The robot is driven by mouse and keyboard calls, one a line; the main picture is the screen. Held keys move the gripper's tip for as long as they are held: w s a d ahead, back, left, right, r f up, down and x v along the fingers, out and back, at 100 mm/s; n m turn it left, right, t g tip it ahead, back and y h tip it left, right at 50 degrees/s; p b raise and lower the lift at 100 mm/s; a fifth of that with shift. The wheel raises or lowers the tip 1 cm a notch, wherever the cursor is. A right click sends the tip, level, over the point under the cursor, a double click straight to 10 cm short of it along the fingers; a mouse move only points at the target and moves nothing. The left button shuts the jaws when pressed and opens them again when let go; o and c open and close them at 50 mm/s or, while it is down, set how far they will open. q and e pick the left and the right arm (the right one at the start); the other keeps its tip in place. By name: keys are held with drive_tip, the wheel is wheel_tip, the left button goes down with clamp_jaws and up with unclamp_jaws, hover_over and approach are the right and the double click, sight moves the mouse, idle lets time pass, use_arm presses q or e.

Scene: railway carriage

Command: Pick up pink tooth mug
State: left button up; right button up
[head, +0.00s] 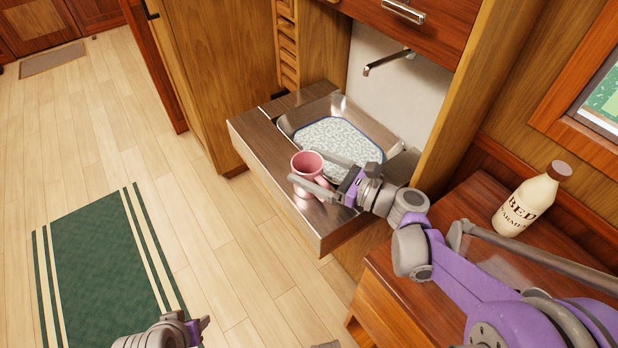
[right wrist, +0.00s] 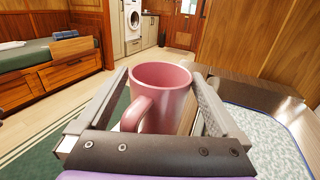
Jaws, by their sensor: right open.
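The pink tooth mug (head: 308,168) stands upright on the front left part of the metal-topped sink counter (head: 322,222). My right gripper (head: 311,170) is open, with one finger on each side of the mug. In the right wrist view the mug (right wrist: 160,92) sits between the two open fingers, its handle toward the palm and a little left. I cannot tell whether either finger touches it. My left gripper (head: 204,328) shows only partly at the bottom edge of the head view, away from the mug; its finger gap is not clear.
A sink basin (head: 290,126) with a patterned cloth-like surface (head: 345,140) lies behind the mug, under a tap (head: 388,62). A white bottle (head: 527,203) stands on the wooden cabinet at right. A green striped rug (head: 98,262) lies on open floor at left.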

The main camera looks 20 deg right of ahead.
drive_tip(key=shift+w+a, duration=0.2)
drive_tip(key=c, duration=1.5)
